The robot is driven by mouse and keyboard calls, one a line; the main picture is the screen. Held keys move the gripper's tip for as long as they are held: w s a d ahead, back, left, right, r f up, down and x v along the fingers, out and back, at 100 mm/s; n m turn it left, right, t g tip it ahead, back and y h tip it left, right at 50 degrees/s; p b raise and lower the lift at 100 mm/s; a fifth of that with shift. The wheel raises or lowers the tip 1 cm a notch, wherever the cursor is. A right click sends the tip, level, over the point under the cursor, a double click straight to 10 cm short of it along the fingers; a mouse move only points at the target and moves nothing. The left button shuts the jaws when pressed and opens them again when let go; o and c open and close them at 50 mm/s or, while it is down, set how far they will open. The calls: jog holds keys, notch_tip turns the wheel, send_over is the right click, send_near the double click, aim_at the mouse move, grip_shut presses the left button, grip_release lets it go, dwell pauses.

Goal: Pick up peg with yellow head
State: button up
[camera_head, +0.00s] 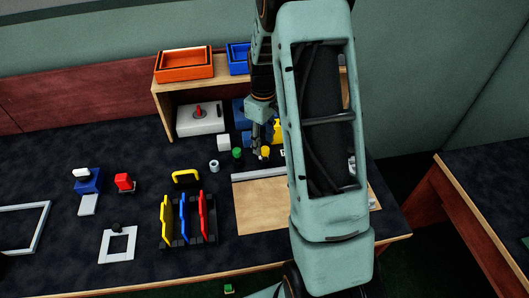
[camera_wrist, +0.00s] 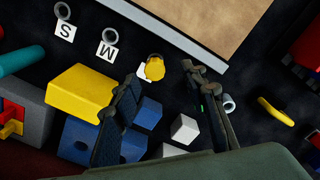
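The peg with the yellow head (camera_wrist: 156,68) stands on the dark table top in the wrist view, near the edge of the wooden board. A small white patch shows beside its head. In the head view the yellow head (camera_head: 265,152) shows just beside my fingertips. My gripper (camera_wrist: 167,78) is open, with one dark finger on each side of the yellow head, and nothing is held. In the head view my gripper (camera_head: 257,152) points down at the table. I cannot tell how far above the head the fingertips are.
A green peg (camera_head: 237,153) stands left of my gripper. A yellow block (camera_wrist: 82,92), blue blocks (camera_wrist: 90,142) and a white cube (camera_wrist: 184,129) stand close by. The wooden board (camera_head: 262,207) lies in front. A shelf (camera_head: 163,105) with an orange bin (camera_head: 184,65) stands behind.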

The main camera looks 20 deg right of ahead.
aim_at(265, 148)
jog(key=shift+w+d+f, duration=0.1)
jog(key=shift+d+f, duration=0.1)
jog(key=shift+f, duration=1.25)
jog(key=shift+w+d+f, duration=0.1)
jog(key=shift+d+f, duration=0.05)
jog(key=shift+f, duration=1.3)
grip_shut()
